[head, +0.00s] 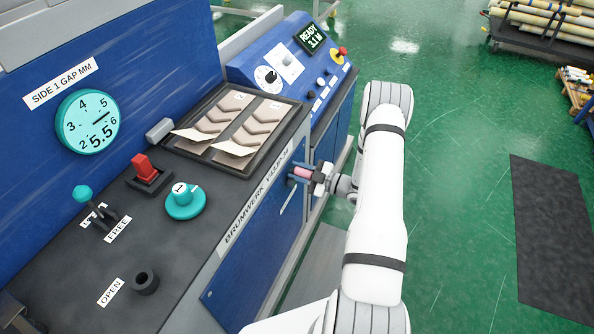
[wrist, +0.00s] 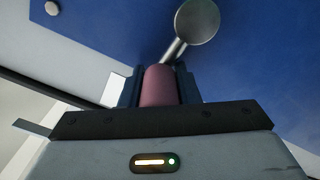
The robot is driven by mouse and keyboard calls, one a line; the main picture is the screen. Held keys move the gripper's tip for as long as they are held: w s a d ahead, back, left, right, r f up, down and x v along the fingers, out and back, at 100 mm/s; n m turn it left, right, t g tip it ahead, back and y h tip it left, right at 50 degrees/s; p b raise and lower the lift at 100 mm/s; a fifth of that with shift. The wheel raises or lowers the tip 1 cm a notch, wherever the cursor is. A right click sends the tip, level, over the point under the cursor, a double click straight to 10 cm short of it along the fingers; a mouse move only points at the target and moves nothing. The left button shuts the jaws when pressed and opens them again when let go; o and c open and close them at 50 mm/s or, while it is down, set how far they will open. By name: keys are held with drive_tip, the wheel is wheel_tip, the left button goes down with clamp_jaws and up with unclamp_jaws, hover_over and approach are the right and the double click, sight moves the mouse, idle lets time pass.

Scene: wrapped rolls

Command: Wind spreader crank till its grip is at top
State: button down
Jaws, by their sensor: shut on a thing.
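The spreader crank shows in the wrist view as a pink-red grip (wrist: 160,88) and a metal arm leading up and right to a round hub (wrist: 197,21) on a blue panel. My gripper (wrist: 158,76) is shut on the grip, one dark finger on each side. In the head view my gripper (head: 302,173) is at the machine's blue front side, below the edge of the top. A bit of the pink grip (head: 304,171) shows between its fingers. The crank's hub and arm cannot be made out there.
The gap dial (head: 88,122) reads 5.5. The dark top carries a red switch (head: 147,170), a teal knob (head: 184,201), a teal-topped lever (head: 84,194) and a tray of samples (head: 177,160). A control panel (head: 291,72) reads READY. Green floor (head: 455,200) is open at right.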

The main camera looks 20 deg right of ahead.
drive_tip(key=shift+s+d+f, duration=0.15)
drive_tip(key=shift+s+f, duration=0.05)
drive_tip(key=shift+f, duration=0.15)
drive_tip(key=c, duration=1.3)
unclamp_jaws()
drive_tip(key=shift+o, duration=1)
drive_tip(key=shift+r, duration=0.1)
drive_tip(key=shift+r, duration=0.1)
drive_tip(key=b+v, duration=0.1)
drive_tip(key=v, duration=0.6)
drive_tip(key=shift+s+d, duration=0.25)
drive_tip(key=shift+d, duration=0.05)
